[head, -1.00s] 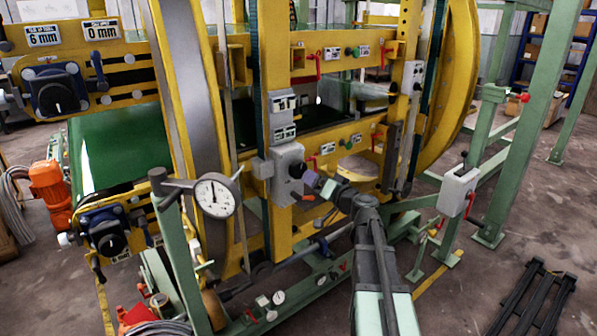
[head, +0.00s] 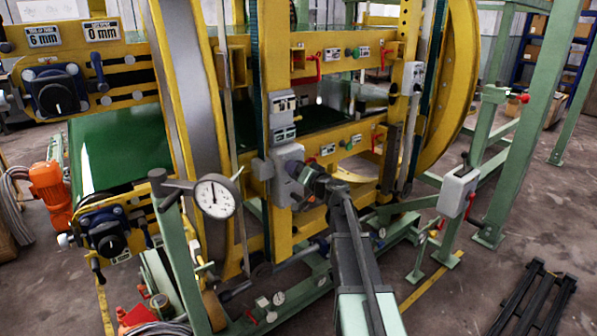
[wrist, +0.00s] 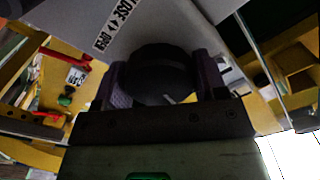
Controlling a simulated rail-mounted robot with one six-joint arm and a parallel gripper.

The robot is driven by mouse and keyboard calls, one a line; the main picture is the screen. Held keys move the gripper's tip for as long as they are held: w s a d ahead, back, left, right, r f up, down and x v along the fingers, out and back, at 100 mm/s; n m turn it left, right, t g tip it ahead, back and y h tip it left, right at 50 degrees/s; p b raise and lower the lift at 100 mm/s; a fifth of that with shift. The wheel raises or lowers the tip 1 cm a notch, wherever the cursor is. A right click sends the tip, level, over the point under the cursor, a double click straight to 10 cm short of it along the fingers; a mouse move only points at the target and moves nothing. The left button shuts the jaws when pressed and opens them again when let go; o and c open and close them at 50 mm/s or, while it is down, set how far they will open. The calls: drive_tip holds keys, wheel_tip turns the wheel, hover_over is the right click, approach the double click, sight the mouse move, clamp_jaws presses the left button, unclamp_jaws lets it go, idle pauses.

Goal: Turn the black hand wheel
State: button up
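The black hand wheel (wrist: 160,70) is round and sits between my gripper's two purple-padded fingers (wrist: 162,84) in the wrist view. The fingers lie against its left and right sides and appear closed on it. The wheel is on a grey box (wrist: 185,20) with an open/close label, which looks tilted in this view. In the head view, my gripper (head: 312,180) is at the front right of the same grey box (head: 288,157) on the yellow upright. There the gripper hides most of the wheel.
A dial gauge (head: 215,196) on a green post (head: 172,240) stands left of my arm. Yellow machine beams (head: 340,135) with red levers lie behind the gripper. A grey box with a red handle (head: 458,192) stands to the right.

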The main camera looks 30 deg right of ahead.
drive_tip(key=shift+c, duration=1.1)
drive_tip(key=m, duration=0.3)
drive_tip(key=shift+m, duration=2.2)
drive_tip(key=o, duration=0.9)
drive_tip(key=shift+o, duration=0.2)
